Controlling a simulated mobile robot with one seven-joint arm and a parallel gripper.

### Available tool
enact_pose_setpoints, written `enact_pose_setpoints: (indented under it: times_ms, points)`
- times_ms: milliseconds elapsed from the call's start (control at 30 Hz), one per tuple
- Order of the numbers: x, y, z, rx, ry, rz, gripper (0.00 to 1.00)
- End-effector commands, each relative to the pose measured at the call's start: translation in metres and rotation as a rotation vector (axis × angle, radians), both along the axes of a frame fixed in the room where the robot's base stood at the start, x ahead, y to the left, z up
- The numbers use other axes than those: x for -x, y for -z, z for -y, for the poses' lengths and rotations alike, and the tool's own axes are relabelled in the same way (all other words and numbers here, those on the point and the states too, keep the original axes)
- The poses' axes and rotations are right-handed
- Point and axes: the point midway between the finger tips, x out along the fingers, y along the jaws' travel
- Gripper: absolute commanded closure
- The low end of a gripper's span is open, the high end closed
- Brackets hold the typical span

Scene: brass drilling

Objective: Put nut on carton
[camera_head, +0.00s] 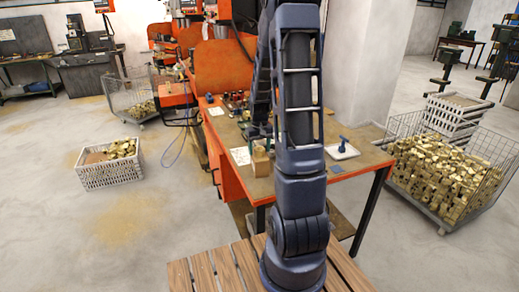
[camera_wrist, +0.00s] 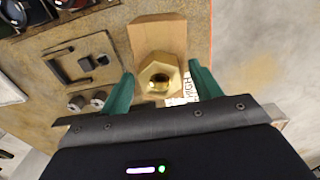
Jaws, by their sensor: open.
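The brass hex nut (camera_wrist: 158,80) shows in the wrist view with its round hole facing me. It lies over the near part of the tan carton (camera_wrist: 142,38) and appears to rest on it. My gripper (camera_wrist: 160,82) has two green fingers, one on each side of the nut, with a visible gap at both sides. The jaws are open and hold nothing. In the head view, the small carton (camera_head: 261,165) stands on the workbench, just left of my arm. My gripper (camera_head: 258,143) is right above it there, and the nut is too small to make out.
The orange-framed workbench (camera_head: 325,178) carries a white tray (camera_head: 341,150) with a blue item, right of my arm. A black bracket (camera_wrist: 80,62) and small grey cylinders (camera_wrist: 76,103) lie left of the carton. Wire bins of brass parts (camera_head: 447,165) stand on the floor.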

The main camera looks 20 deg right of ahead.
Motion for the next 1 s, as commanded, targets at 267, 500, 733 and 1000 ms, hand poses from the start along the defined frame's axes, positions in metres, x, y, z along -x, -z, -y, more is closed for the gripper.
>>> enact_pose_setpoints:
  times_ms: [267, 500, 733, 1000]
  points:
    - [-0.001, -0.028, 0.0, 0.001, 0.0, 0.005, 0.37]
    - [-0.001, -0.075, 0.0, 0.001, 0.0, 0.004, 0.37]
    - [0.0, -0.109, 0.0, 0.001, 0.0, 0.003, 0.37]
    - [0.005, -0.129, -0.003, 0.002, 0.0, 0.011, 0.37]
